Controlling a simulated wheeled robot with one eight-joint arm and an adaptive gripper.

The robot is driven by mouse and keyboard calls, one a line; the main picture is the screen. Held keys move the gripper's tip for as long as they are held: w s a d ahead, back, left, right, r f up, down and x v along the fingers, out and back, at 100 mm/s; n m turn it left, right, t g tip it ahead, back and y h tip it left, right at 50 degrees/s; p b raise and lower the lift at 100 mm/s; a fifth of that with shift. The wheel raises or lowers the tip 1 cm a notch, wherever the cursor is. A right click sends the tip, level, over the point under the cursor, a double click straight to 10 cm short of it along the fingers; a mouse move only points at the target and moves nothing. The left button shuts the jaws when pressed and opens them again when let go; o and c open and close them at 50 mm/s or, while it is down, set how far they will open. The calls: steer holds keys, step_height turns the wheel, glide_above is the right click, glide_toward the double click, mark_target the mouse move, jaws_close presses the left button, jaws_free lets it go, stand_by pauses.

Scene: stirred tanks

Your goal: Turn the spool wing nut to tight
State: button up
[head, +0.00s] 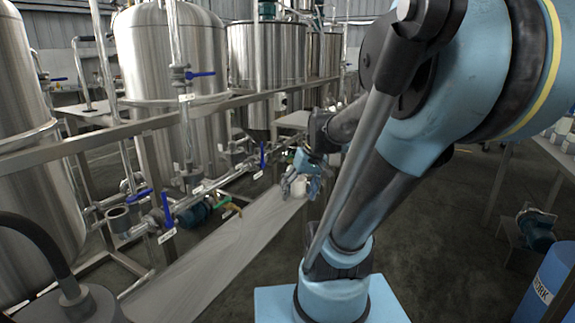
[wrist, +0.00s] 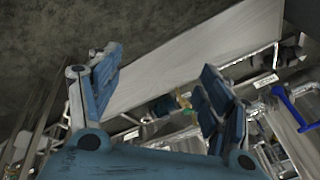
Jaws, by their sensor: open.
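I cannot single out the spool wing nut in either view. A short open-ended pipe piece (head: 118,220) sits in the low pipework at the left of the head view, but I cannot tell if it is the spool. A small green and yellow fitting (head: 228,204) shows beside a blue pump (head: 194,216). My gripper (head: 298,188) hangs in front of the pipework, to the right of these parts and apart from them. In the wrist view my gripper (wrist: 160,62) has its two blue fingers spread wide with nothing between them.
Steel tanks (head: 172,60) stand behind a long metal rail (head: 150,125). Blue-handled valves (head: 166,208) stick out from the pipes. A pale flat walkway or surface (head: 215,255) runs along the pipework. The dark floor (head: 440,240) at right is mostly open, with another motor (head: 537,230) at the edge.

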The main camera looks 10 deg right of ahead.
steer(key=w+d+r+n+t+y, duration=0.1)
steer(key=w+n+y, duration=0.15)
steer(key=w, duration=1.35)
steer(key=w+d+r+n+t+y, duration=0.15)
steer(key=w+y, duration=0.25)
steer(key=w, duration=1.3)
steer(key=n+t+y, duration=0.5)
steer(key=t, duration=0.1)
glide_toward(282, 160)
steer(key=w+x, duration=0.1)
steer(key=x, duration=0.6)
steer(key=shift+d+f, duration=0.3)
steer(key=shift+c, duration=0.6)
steer(key=c, duration=1)
steer(key=shift+o, duration=0.4)
steer(key=shift+d, duration=0.15)
